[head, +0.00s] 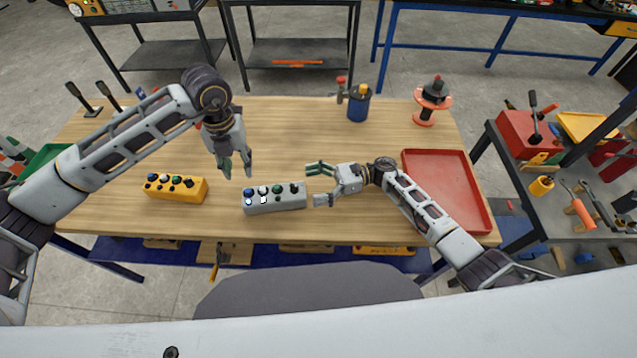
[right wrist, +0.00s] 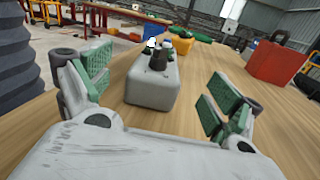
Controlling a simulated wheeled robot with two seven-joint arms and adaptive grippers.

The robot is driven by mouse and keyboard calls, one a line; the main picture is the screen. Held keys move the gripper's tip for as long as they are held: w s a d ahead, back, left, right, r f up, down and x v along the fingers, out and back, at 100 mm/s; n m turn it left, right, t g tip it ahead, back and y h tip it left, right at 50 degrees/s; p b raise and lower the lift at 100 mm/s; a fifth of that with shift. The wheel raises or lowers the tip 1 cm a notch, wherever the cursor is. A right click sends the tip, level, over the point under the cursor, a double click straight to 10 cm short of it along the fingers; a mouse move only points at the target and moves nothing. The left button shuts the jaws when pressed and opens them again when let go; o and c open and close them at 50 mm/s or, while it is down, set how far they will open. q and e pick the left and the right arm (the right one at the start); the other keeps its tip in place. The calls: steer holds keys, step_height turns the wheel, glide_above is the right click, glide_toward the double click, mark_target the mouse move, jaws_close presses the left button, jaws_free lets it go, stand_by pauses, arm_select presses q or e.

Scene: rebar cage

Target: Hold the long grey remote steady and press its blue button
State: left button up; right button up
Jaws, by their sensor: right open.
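The long grey remote (head: 275,204) lies on the wooden table with a row of buttons on top. Its blue button (head: 248,191) is at the left end. My right gripper (head: 312,185) is open at the remote's right end, its fingers pointing left. In the right wrist view the grey remote (right wrist: 152,88) stands ahead, between the spread fingers and apart from them; its blue button cannot be made out there. My left gripper (head: 238,173) hangs above and behind the remote's left end, fingers pointing down with a gap between them, holding nothing.
A yellow button box (head: 177,190) lies left of the remote. A red tray (head: 447,190) is on the right, beside my right forearm. A blue cup (head: 358,104) and a red-and-black spool (head: 431,103) stand at the back. The table's middle is clear.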

mark_target(298, 188)
steer(key=shift+s+a, duration=0.2)
steer(key=shift+a, duration=1.25)
steer(key=shift+s+a, duration=0.15)
steer(key=shift+a, duration=1.25)
steer(key=c, duration=1.4)
arm_select(q)
jaws_close()
arm_select(e)
steer(key=shift+c, duration=0.2)
